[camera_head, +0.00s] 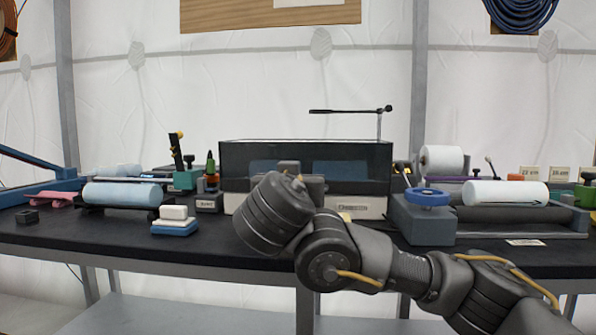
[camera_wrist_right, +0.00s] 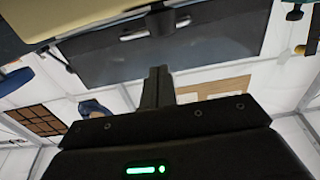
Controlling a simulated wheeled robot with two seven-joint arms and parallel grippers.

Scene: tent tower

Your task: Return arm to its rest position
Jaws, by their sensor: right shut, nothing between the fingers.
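My right arm (camera_head: 345,250) comes in from the lower right of the head view. It bends at a dark ribbed wrist in front of the glass-walled tank (camera_head: 238,165), covering part of the tank and the table's front edge. The right gripper is mostly hidden behind the wrist in the head view. In the right wrist view the right gripper (camera_wrist_right: 158,76) shows its two dark fingers together, with nothing between them. A dark panel lies beyond the fingertips there; I cannot tell the gap. My left arm and gripper are not in view.
A thin rod stand (camera_head: 379,122) rises behind the tank.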

